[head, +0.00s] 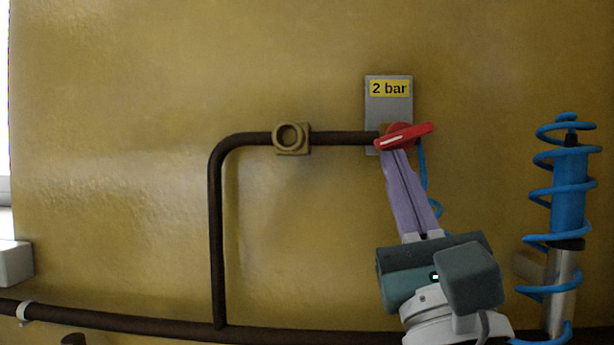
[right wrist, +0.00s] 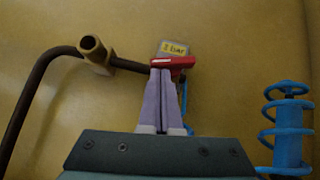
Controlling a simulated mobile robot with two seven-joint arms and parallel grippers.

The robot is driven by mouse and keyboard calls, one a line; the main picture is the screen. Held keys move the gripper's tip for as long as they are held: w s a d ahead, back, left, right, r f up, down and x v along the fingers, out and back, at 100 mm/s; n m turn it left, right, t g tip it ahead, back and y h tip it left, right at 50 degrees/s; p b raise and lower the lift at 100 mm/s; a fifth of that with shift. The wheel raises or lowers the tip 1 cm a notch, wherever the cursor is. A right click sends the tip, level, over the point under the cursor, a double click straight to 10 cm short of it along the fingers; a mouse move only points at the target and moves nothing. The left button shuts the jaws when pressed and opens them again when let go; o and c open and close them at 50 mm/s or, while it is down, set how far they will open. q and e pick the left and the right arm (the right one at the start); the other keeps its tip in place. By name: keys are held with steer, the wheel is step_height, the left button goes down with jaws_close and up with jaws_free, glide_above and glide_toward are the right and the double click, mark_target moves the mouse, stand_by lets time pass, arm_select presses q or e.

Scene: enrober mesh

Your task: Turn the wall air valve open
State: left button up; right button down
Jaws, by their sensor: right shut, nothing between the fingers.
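The wall air valve has a red lever handle (head: 404,136) with a white stripe, in front of a grey plate (head: 388,97) labelled "2 bar". The handle lies close to level, its right end tilted slightly up, roughly along the dark pipe's line. It also shows in the right wrist view (right wrist: 173,62). My right gripper (head: 394,154) has its purple fingers together, pointing up, with the tips at the handle's lower edge, near its left part. In the right wrist view the fingertips (right wrist: 160,70) reach the handle's underside; I cannot tell whether they touch. My left gripper is not in view.
A dark pipe (head: 216,230) rises from a lower pipe (head: 120,323) and bends right to the valve, through a brass fitting (head: 291,138). A coiled blue hose (head: 568,186) surrounds a blue-and-metal tool at the right. Bare yellow wall lies left and above.

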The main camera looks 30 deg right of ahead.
steer(key=m+h+b, duration=0.1)
steer(key=m+g+h, duration=0.1)
steer(key=m+h, duration=0.1)
steer(key=m+g+h+b, duration=0.1)
steer(key=m, duration=0.1)
steer(key=shift+w+a+r+h+b, duration=0.15)
steer(key=shift+a+r+h+b, duration=0.15)
steer(key=shift+a+h, duration=0.1)
steer(key=shift+m, duration=0.4)
steer(key=shift+f, duration=0.1)
